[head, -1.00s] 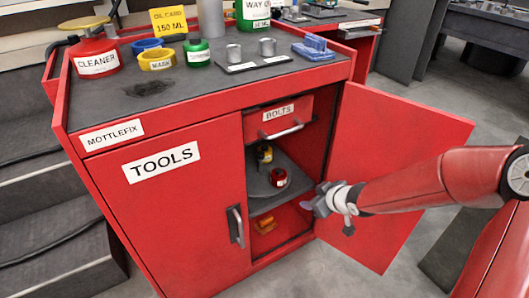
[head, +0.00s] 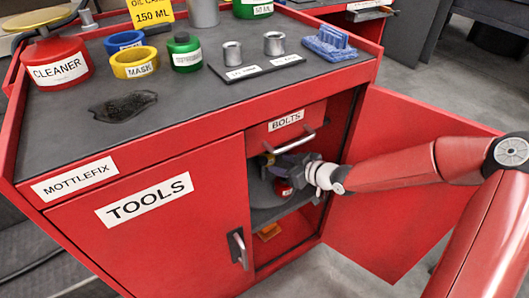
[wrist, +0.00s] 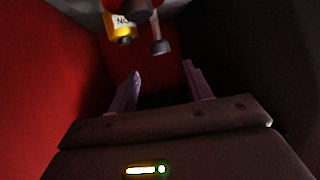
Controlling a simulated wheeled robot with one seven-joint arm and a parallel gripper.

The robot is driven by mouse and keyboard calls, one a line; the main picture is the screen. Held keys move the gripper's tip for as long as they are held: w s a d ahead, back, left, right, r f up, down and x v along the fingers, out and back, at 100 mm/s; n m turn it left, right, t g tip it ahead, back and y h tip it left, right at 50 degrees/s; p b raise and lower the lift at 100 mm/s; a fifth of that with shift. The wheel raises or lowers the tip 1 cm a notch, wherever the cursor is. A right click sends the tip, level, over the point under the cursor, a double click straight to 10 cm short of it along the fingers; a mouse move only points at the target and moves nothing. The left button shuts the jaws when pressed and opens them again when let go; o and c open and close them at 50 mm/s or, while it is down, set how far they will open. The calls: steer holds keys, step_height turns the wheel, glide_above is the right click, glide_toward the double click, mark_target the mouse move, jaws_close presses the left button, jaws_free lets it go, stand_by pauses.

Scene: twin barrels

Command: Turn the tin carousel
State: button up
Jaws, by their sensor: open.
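The tin carousel (head: 262,197), a round grey plate, sits inside the open right side of the red cabinet, partly hidden by my gripper. A red tin (head: 283,187) stands on it, and a small yellow tin (head: 265,160) shows behind my gripper's fingers. My gripper (head: 273,167) is inside the opening, above the plate, below the drawer. In the wrist view my gripper (wrist: 162,84) is open, with nothing seen between its fingers. A yellow tin (wrist: 121,27) with a partly cut-off label shows beyond the fingers at the top. I cannot tell whether my gripper touches any tin.
The BOLTS drawer (head: 287,128) is closed just above my gripper, its handle sticking out. The right door (head: 400,190) stands open beside my arm; the TOOLS door (head: 150,230) is shut. An orange item (head: 269,232) lies on the bottom. Bottles and tapes stand on top.

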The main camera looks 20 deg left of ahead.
mark_target(265, 160)
steer(key=b+x, duration=0.1)
steer(key=x, duration=0.6)
steer(key=shift+s+a+f, duration=0.1)
steer(key=shift+f, duration=0.05)
jaws_close()
